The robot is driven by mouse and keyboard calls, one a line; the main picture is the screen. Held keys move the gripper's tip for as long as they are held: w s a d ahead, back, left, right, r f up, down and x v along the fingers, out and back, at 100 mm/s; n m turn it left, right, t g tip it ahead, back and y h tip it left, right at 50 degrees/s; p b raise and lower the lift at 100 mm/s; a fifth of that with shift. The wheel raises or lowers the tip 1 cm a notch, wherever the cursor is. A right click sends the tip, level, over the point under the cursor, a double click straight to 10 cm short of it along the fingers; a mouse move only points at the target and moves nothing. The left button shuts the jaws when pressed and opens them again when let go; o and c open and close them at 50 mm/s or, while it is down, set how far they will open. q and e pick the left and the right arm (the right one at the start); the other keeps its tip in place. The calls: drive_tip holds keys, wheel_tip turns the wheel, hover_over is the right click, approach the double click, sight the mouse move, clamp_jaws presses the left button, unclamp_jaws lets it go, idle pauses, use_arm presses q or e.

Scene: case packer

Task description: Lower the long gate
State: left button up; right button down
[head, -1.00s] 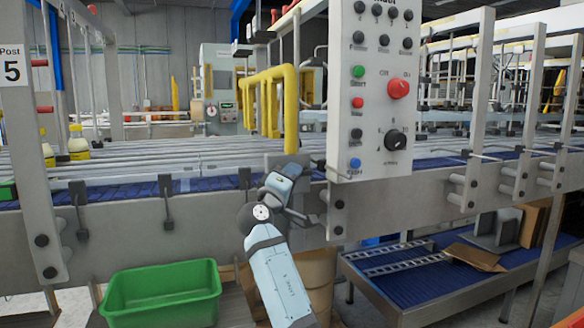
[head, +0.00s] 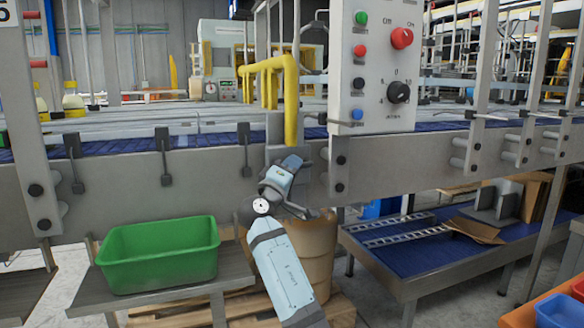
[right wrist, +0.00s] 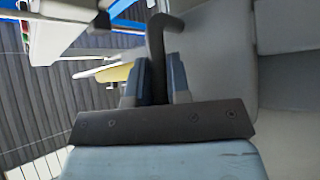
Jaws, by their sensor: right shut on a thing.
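The yellow tubular gate (head: 290,100) stands across the conveyor, left of the control panel. My right gripper (head: 289,168) is in front of the rail, just below the foot of that tube. In the right wrist view my fingers (right wrist: 158,85) are shut on a dark bent handle (right wrist: 158,35). How the handle joins the gate is hidden. My left gripper is not in view.
The control panel (head: 375,75) with knobs and buttons hangs close to the right of my gripper. A green bin (head: 160,255) sits on a shelf at the lower left. A blue lower conveyor (head: 420,260) with cardboard lies at the right. A brown drum (head: 318,265) stands below.

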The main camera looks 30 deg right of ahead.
drive_tip(key=c, duration=1.1)
unclamp_jaws()
drive_tip(key=shift+f, duration=0.4)
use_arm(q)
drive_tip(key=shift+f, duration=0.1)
use_arm(e)
drive_tip(key=shift+r, duration=0.1)
drive_tip(key=shift+a, duration=0.1)
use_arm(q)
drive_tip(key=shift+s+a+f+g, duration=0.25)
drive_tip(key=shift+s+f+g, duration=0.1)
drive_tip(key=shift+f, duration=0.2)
use_arm(e)
drive_tip(key=v, duration=1.3)
drive_tip(key=shift+s+a, duration=0.2)
drive_tip(key=shift+a, duration=0.1)
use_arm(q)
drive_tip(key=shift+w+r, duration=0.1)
